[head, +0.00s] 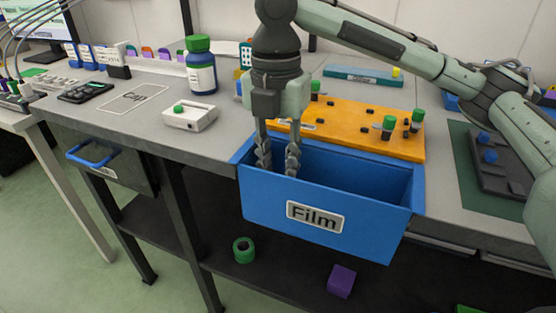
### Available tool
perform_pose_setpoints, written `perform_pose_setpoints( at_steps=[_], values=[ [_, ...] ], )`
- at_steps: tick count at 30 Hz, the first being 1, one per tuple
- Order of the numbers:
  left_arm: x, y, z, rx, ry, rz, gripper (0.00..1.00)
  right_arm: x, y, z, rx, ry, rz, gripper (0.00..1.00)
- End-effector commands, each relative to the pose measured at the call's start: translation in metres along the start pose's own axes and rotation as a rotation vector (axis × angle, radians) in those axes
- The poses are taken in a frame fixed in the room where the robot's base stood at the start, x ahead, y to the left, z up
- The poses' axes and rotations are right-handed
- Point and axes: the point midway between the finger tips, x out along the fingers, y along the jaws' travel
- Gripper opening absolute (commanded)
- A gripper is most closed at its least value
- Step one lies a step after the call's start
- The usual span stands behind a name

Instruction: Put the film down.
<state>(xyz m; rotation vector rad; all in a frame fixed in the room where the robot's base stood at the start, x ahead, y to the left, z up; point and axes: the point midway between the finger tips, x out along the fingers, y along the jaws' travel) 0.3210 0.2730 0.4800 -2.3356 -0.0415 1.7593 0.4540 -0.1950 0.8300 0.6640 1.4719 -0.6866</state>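A blue bin with the label "Film" (365,232) hangs at the front edge of the bench. My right gripper (278,172) points straight down at the left end of this bin, its fingertips below the rim. Its two fingers are apart and I see nothing between them. The bin's front wall hides its floor, so I cannot see whether film lies there. A green roll (243,250) with a dark hole lies on the lower shelf, below the bin; I cannot tell whether it is film. My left gripper is not in view.
A purple block (341,280) lies on the lower shelf.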

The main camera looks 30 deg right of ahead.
Motion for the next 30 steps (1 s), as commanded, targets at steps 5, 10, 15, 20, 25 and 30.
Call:
perform_pose_setpoints(
  at_steps=[5,10,15,20,25,30],
  values=[
    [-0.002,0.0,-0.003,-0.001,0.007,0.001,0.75,0.0,0.0,0.0,0.0,0.0,0.0,0.33],
    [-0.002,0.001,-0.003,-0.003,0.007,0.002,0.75,-0.001,0.0,0.0,0.0,-0.001,0.001,0.33],
    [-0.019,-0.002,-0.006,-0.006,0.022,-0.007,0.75,-0.016,0.001,0.0,0.0,-0.003,0.005,0.33],
    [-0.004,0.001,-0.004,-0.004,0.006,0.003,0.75,-0.056,0.001,0.0,0.0,-0.003,0.005,0.33],
    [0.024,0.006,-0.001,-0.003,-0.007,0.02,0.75,-0.095,0.001,0.001,0.001,-0.004,0.003,0.33],
    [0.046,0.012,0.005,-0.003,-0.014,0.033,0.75,-0.121,0.0,0.001,0.0,-0.002,0.001,0.33]
  ],
)
